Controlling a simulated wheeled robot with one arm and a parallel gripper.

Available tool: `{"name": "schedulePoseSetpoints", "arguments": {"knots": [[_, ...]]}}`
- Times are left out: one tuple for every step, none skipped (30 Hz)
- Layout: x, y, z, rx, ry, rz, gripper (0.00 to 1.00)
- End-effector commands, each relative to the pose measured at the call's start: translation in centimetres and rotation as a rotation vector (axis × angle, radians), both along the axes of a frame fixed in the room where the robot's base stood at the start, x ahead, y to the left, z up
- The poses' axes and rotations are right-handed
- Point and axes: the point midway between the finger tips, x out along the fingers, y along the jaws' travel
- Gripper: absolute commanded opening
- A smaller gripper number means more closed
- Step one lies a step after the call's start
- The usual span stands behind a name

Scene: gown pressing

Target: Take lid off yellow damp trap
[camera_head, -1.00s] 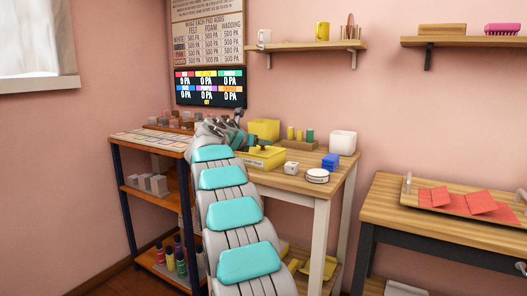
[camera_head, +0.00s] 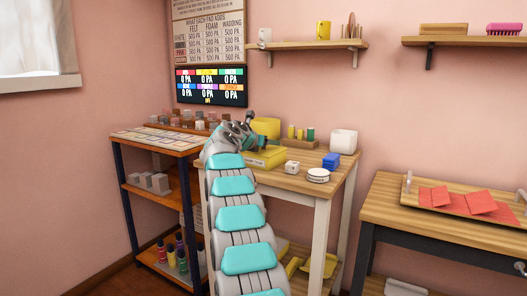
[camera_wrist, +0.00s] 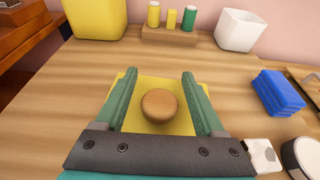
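The yellow damp trap (camera_head: 268,158) is a low yellow box near the front of the wooden table. In the wrist view its yellow top (camera_wrist: 155,91) carries a round wooden knob (camera_wrist: 159,105). My gripper (camera_wrist: 159,78) is open over the trap, with one green finger on each side of the knob. Gaps show between the knob and both fingers. The gripper's base hides the near part of the trap. In the head view my arm hides part of the gripper and the trap's left side.
Behind the trap stand a larger yellow bin (camera_wrist: 95,16), a wooden rack of spools (camera_wrist: 170,35) and a white pot (camera_wrist: 239,30). To the right are blue folded pads (camera_wrist: 278,93), a small white block (camera_wrist: 262,155) and a round white tin (camera_head: 318,175). Bare tabletop lies between.

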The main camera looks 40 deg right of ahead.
Motion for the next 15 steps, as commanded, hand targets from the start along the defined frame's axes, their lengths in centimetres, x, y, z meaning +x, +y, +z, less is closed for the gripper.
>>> {"name": "schedulePoseSetpoints", "arguments": {"knots": [[0.0,0.0,-0.01,0.0,0.0,0.0,0.64],[0.0,-0.01,-0.01,0.0,0.0,0.0,0.6],[0.0,0.0,-0.02,0.0,0.0,0.0,0.56],[0.0,0.0,-0.02,0.0,0.0,0.0,0.53],[0.0,0.0,-0.02,0.0,0.0,0.0,0.49],[0.0,0.0,-0.03,0.0,0.0,0.0,0.45],[0.0,0.0,-0.02,0.0,0.0,0.0,0.41],[0.0,0.0,-0.02,0.0,0.0,0.0,0.38],[0.0,0.0,-0.02,0.0,0.0,0.0,0.34],[0.0,0.01,-0.02,0.0,0.0,0.0,0.3],[0.0,0.01,-0.02,0.0,0.0,0.0,0.27],[0.0,0.0,-0.03,0.0,0.0,0.0,0.22],[0.0,0.0,-0.03,0.0,0.0,0.0,0.19],[0.01,0.01,-0.04,0.001,0.0,0.0,0.15],[0.0,0.0,-0.03,0.0,0.0,0.0,0.11]]}}
